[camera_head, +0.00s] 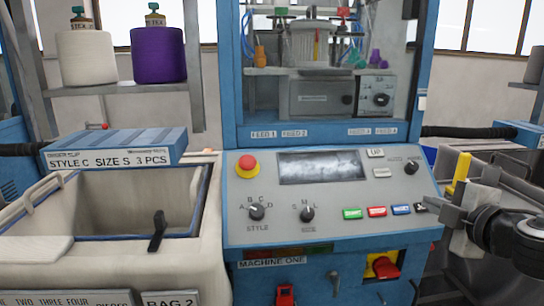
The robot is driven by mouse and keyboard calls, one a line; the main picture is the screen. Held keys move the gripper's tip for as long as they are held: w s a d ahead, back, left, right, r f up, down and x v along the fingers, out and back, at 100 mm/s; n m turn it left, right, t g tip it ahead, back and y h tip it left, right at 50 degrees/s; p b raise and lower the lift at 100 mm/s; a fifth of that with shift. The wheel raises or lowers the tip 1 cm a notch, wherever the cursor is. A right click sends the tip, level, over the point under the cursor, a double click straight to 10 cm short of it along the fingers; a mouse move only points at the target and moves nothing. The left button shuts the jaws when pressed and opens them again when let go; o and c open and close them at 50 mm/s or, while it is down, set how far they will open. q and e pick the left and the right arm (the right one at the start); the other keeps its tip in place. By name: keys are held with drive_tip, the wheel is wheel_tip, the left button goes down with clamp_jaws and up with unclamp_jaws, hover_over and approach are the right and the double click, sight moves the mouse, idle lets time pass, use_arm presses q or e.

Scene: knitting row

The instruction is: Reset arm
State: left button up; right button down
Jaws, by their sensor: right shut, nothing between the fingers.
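My right gripper (441,208) comes in from the right edge, its fingers shut and empty, pointing left. Its tips are beside the right end of the control panel (325,228); I cannot tell whether they touch it. My dark wrist is behind the fingers at the right. My left gripper is not in view. The panel has a red emergency button (247,166), a screen (321,166), a style dial (257,211), a size dial (307,213) and a row of coloured buttons, including a green one (352,213).
A yellow upright piece (461,171) stands just behind my right gripper. An open pale bin (60,215) is at the left, below a blue box labelled Style C (118,149). White (86,58) and purple (158,55) yarn cones stand on a shelf.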

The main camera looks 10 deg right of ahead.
drive_tip(key=s+a+f+m+g+y, duration=0.1)
drive_tip(key=s+a+f+m+y, duration=0.1)
drive_tip(key=a+f, duration=0.6)
drive_tip(key=s+a+f+m+g+y, duration=0.1)
drive_tip(key=s+a+f+g+y, duration=0.1)
drive_tip(key=a+f, duration=0.55)
drive_tip(key=s+a+f+m, duration=0.4)
drive_tip(key=s+f+m, duration=0.1)
drive_tip(key=s+f, duration=0.2)
drive_tip(key=s+a+f+m+g+p, duration=0.1)
drive_tip(key=s+a+f+m, duration=0.3)
drive_tip(key=s+f, duration=0.3)
drive_tip(key=shift+a+m+p, duration=0.3)
drive_tip(key=shift+a+m, duration=0.1)
drive_tip(key=shift+a, duration=0.1)
drive_tip(key=shift+f, duration=0.1)
